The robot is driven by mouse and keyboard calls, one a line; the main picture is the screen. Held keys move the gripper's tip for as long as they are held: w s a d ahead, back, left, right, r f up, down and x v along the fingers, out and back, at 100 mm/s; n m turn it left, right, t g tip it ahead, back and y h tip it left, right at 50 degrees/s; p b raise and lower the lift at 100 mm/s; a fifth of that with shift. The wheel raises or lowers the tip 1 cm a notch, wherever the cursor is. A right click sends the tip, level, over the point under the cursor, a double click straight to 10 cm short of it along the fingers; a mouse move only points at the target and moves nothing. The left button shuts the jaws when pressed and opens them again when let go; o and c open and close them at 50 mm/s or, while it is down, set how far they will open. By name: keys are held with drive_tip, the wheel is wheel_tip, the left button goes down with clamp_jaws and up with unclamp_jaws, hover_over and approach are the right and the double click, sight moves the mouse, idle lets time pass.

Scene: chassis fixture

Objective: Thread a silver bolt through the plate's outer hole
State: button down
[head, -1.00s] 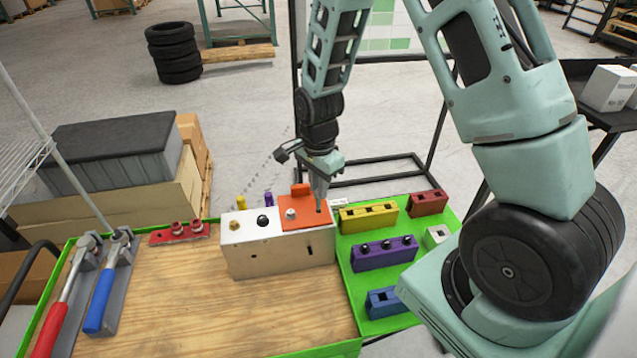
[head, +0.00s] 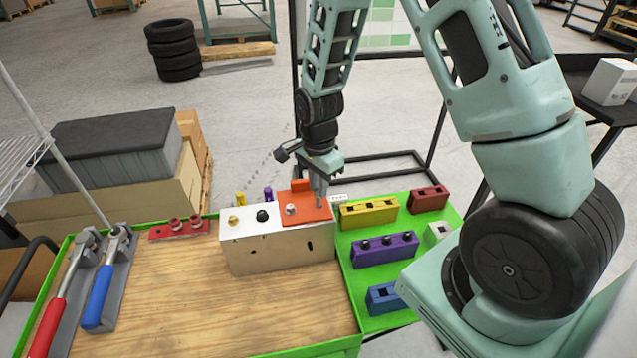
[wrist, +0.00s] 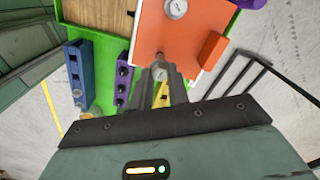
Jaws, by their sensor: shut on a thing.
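The orange plate (head: 306,213) lies on the right part of the top of a pale block (head: 262,255). One silver bolt (head: 290,209) stands in the plate, and its round head also shows in the wrist view (wrist: 176,8). My gripper (head: 319,202) points down over the plate's right end. In the wrist view my gripper (wrist: 160,78) is shut on another silver bolt (wrist: 159,72), at the near end of the orange plate (wrist: 182,45). The outer hole is hidden under the fingers. I cannot tell whether the held bolt's tip is in it.
A green tray (head: 408,255) right of the block holds yellow (head: 369,213), purple (head: 384,251), blue (head: 384,299) and red (head: 428,199) holders. The wooden tabletop in front is clear.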

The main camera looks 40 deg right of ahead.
drive_tip(key=shift+f, duration=0.15)
drive_tip(key=shift+f+b, duration=0.5)
drive_tip(key=shift+f, duration=0.05)
drive_tip(key=shift+f, duration=0.1)
drive_tip(key=shift+f+b, duration=0.45)
drive_tip(key=shift+f, duration=0.15)
drive_tip(key=shift+f, duration=0.2)
idle(0.5)
drive_tip(key=shift+s, duration=0.1)
drive_tip(key=n, duration=1)
drive_tip(key=shift+f, duration=0.15)
drive_tip(key=shift+s, duration=0.1)
